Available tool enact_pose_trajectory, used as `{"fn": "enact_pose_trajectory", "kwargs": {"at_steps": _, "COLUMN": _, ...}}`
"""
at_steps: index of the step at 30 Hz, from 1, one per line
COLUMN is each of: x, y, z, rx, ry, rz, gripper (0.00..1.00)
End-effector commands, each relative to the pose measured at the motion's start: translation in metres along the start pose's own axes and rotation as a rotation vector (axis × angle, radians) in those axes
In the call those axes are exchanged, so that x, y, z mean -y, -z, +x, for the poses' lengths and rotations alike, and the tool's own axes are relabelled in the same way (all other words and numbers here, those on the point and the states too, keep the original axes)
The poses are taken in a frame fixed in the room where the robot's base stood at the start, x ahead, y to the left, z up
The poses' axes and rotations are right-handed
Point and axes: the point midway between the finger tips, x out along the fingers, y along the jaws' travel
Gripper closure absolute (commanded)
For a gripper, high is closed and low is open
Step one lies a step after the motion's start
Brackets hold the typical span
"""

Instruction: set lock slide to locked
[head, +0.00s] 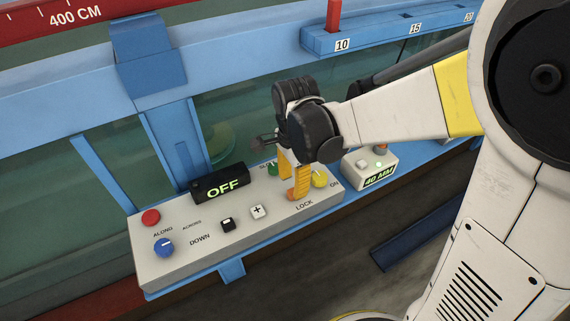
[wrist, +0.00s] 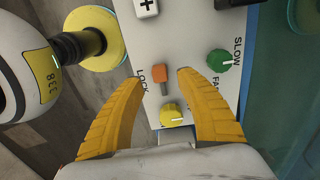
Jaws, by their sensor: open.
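The lock slide is a small orange tab (wrist: 158,70) on the control panel, beside the LOCK lettering. In the wrist view a short grey slot runs from it toward the yellow knob, so the tab sits at the slot end away from that knob. My gripper (wrist: 161,78) is open, its two yellow fingers on either side of the tab, with gaps showing. In the head view my gripper (head: 289,178) is low over the right part of the panel, and its fingers largely hide the tab. I cannot tell fingertip height.
The grey control panel (head: 190,262) carries a yellow knob (head: 320,178) and green knob (head: 272,168) close to my fingers. It also has white and black buttons, a blue knob (head: 164,247), a red button (head: 151,217) and an OFF display (head: 222,188). A 40 MM box (head: 379,176) stands right.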

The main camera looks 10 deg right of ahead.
Motion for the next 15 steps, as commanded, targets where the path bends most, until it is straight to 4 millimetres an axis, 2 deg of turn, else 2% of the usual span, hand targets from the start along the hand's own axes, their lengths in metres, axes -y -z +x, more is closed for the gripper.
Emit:
{"fn": "enact_pose_trajectory", "kwargs": {"at_steps": 1, "x": 0.000, "y": 0.000, "z": 0.013, "rx": 0.000, "ry": 0.000, "rz": 0.000, "gripper": 0.57}}
{"fn": "enact_pose_trajectory", "kwargs": {"at_steps": 6, "x": 0.000, "y": 0.000, "z": 0.035, "rx": 0.000, "ry": 0.001, "rz": -0.001, "gripper": 0.57}}
{"fn": "enact_pose_trajectory", "kwargs": {"at_steps": 15, "x": 0.000, "y": 0.000, "z": 0.043, "rx": 0.000, "ry": 0.001, "rz": -0.001, "gripper": 0.57}}
